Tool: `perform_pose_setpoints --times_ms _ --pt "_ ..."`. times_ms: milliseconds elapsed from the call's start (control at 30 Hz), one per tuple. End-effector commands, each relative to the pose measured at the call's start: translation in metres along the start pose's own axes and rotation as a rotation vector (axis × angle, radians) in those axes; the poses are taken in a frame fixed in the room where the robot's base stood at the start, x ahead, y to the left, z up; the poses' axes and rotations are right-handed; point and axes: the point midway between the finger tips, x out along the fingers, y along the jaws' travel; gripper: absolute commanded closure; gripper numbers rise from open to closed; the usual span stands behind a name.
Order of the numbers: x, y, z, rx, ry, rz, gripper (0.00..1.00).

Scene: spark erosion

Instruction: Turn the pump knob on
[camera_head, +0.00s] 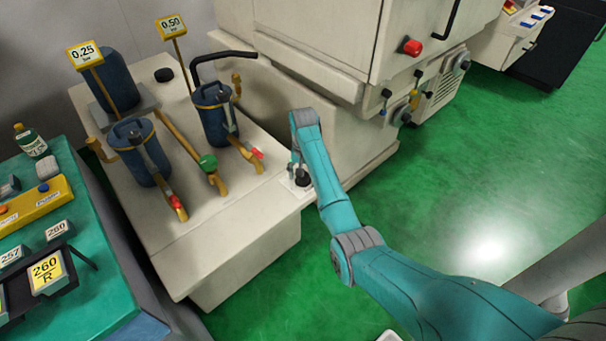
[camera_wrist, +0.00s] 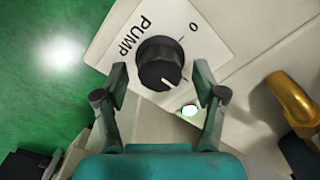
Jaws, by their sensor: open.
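The pump knob (camera_wrist: 160,62) is round and black on a white plate (camera_wrist: 205,45) marked PUMP and 0. The white line on the knob points to the lower right in the wrist view, away from the 0 mark. My gripper (camera_wrist: 161,78) is open, with one finger on each side of the knob. I see a gap on both sides and cannot tell how deep the fingers reach. In the head view the knob (camera_head: 303,181) shows at the bench's right corner, partly hidden by my gripper (camera_head: 296,168).
A small bright white lamp (camera_wrist: 190,110) sits just below the knob. A brass pipe (camera_wrist: 292,100) stands to the right. In the head view, blue filter housings (camera_head: 212,115) and valves stand on the pale bench (camera_head: 240,240). Green floor lies right of the bench.

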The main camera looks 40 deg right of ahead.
Motion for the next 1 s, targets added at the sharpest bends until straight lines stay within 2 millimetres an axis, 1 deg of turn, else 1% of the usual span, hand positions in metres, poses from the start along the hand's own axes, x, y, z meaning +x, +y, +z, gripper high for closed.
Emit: perform_pose_setpoints --times_ms 300,400,500,633,1000 --pt "-0.047 0.0 -0.001 0.0 0.003 -0.001 0.3" --pt "-0.059 0.0 -0.001 0.0 0.002 -0.001 0.3" --pt "-0.067 0.0 0.0 0.0 0.002 -0.001 0.3" --pt "-0.071 0.0 0.0 0.0 0.0 0.0 0.3" --pt "-0.071 0.0 0.0 0.0 0.0 0.0 0.3"
